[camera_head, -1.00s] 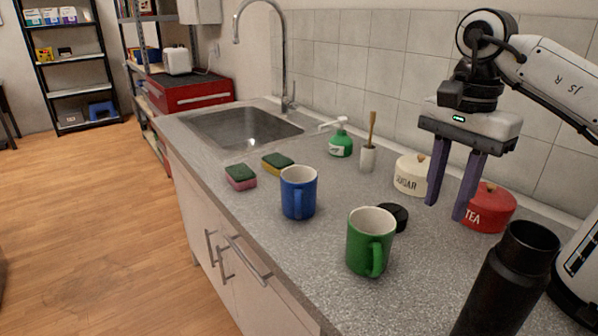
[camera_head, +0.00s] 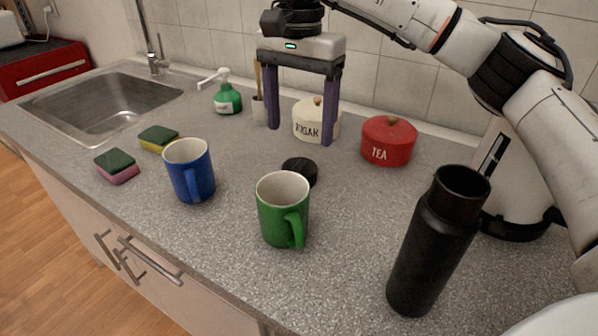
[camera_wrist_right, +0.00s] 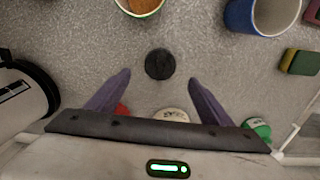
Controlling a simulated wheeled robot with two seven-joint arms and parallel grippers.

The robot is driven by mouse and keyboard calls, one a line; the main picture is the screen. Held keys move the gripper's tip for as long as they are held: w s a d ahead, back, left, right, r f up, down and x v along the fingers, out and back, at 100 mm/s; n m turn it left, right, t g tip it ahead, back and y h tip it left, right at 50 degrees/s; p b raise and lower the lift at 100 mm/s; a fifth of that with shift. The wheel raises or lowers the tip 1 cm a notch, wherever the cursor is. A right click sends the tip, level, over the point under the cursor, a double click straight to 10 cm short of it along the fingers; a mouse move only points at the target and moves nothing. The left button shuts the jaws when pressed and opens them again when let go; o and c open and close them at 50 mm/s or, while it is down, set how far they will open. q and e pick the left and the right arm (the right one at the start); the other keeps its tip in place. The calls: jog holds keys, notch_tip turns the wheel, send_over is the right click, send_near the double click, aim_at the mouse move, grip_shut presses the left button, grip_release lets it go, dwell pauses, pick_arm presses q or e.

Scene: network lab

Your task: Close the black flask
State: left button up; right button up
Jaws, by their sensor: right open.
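The black flask (camera_head: 435,245) stands upright on the counter at the front right in the head view, its mouth open and uncovered. A round black lid (camera_head: 299,173) lies flat on the counter behind the green mug (camera_head: 283,212). My right gripper (camera_head: 300,143) is open and empty, fingers pointing down, above the counter near the lid. In the right wrist view, the lid (camera_wrist_right: 159,64) lies centred just beyond the gap between the fingertips (camera_wrist_right: 160,78), with nothing between the fingers. My left gripper is not in view.
A blue mug (camera_head: 189,171) stands left of the green mug. A sugar pot (camera_head: 316,122) and red tea pot (camera_head: 388,142) stand behind the lid. Two sponges, a green soap bottle (camera_head: 227,98) and the sink (camera_head: 100,100) are left. Counter between green mug and flask is clear.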

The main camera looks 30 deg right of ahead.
aim_at(299, 168)
notch_tip(299, 168, down, 3)
jog(key=shift+r, duration=0.1)
jog(key=shift+f, duration=0.35)
notch_tip(299, 168, down, 4)
jog(key=shift+f, duration=0.6)
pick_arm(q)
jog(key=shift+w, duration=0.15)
pick_arm(e)
jog(key=shift+c, duration=0.4)
jog(key=c, duration=1)
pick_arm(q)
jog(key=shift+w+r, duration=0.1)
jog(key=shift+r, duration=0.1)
pick_arm(e)
jog(key=shift+c, duration=0.5)
